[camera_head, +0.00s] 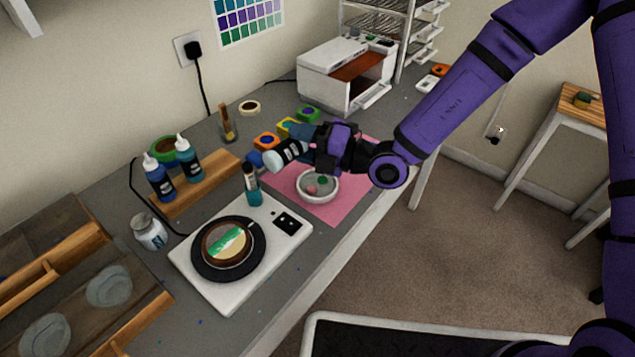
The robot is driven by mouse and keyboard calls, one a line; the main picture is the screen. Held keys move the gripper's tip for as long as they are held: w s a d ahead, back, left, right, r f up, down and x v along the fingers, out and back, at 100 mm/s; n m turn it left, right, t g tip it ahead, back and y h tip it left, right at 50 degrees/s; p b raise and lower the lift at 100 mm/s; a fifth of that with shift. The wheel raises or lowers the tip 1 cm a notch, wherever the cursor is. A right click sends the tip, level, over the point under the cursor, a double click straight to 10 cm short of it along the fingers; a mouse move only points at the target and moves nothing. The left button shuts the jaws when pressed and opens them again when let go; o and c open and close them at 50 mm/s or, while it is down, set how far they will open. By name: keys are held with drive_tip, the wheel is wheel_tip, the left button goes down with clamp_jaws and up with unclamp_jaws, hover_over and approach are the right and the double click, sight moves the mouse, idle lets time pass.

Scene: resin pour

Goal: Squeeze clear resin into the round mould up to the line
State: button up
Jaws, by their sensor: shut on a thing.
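My gripper (304,146) is shut on a whitish bottle (279,157), held tilted almost flat with one end toward the left. The bottle is above the bench, at the upper left of the round mould. The white round mould (304,196) sits on a pink mat (335,210) and has small green and pink pieces inside it. My gripper and wrist hang above and behind the mould. I cannot make out a fill line, the resin level or any stream at this size.
Blue (160,184) and teal (188,164) bottles stand on a wooden rack (212,184). Colored tubs (266,141) and a white machine (335,70) are behind.

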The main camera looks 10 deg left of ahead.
drive_tip(key=n+h, duration=0.1)
drive_tip(key=r+n+h, duration=0.1)
drive_tip(key=n, duration=0.3)
drive_tip(key=shift+r+h, duration=0.3)
drive_tip(key=shift+h, duration=0.1)
drive_tip(key=shift+n, duration=0.4)
drive_tip(key=n+h, duration=0.1)
drive_tip(key=r+n+t+h, duration=0.1)
drive_tip(key=shift+s+a+n, duration=0.1)
drive_tip(key=shift+n, duration=0.2)
drive_tip(key=shift+r+n+t+h, duration=0.25)
drive_tip(key=shift+n+t+h, duration=0.3)
drive_tip(key=shift+n, duration=0.45)
